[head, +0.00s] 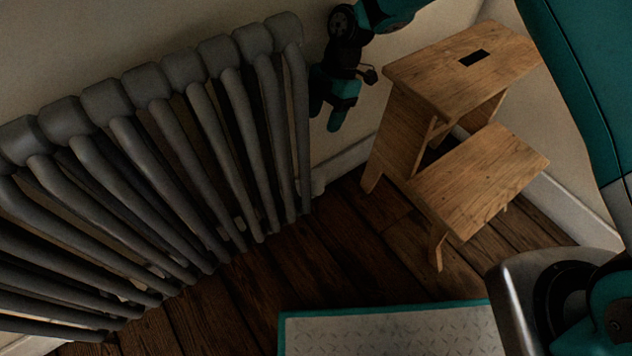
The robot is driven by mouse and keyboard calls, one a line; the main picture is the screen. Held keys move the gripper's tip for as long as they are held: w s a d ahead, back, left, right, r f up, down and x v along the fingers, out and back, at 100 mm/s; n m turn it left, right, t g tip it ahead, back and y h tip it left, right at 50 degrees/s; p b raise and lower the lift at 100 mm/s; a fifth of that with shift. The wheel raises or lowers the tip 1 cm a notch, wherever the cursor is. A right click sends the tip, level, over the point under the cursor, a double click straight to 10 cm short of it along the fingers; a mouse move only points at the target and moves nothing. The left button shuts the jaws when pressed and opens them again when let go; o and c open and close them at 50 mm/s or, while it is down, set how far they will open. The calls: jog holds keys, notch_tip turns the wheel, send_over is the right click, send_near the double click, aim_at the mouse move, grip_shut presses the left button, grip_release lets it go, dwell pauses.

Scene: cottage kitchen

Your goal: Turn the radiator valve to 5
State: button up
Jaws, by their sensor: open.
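The grey column radiator (160,90) stands along the wall on the left.
A wooden step stool (480,185) stands close to the right of the radiator's end and my gripper. Bare floor lies between radiator, stool and mat.

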aim_at(319, 171)
jog(key=s+f+n+b, duration=0.1)
jog(key=f+b, duration=0.1)
jog(key=f, duration=0.5)
jog(key=a+f+n+b, duration=0.1)
jog(key=f+b, duration=0.1)
jog(key=f, duration=0.5)
jog(key=s+f+n+b, duration=0.1)
jog(key=f+b, duration=0.1)
jog(key=f, duration=0.5)
jog(key=shift+s+a+n+g+h+b, duration=0.3)
jog(key=shift+a+n+b, duration=0.05)
jog(key=shift+n+b, duration=0.05)
jog(key=shift+r, duration=0.1)
jog(key=c, duration=0.6)
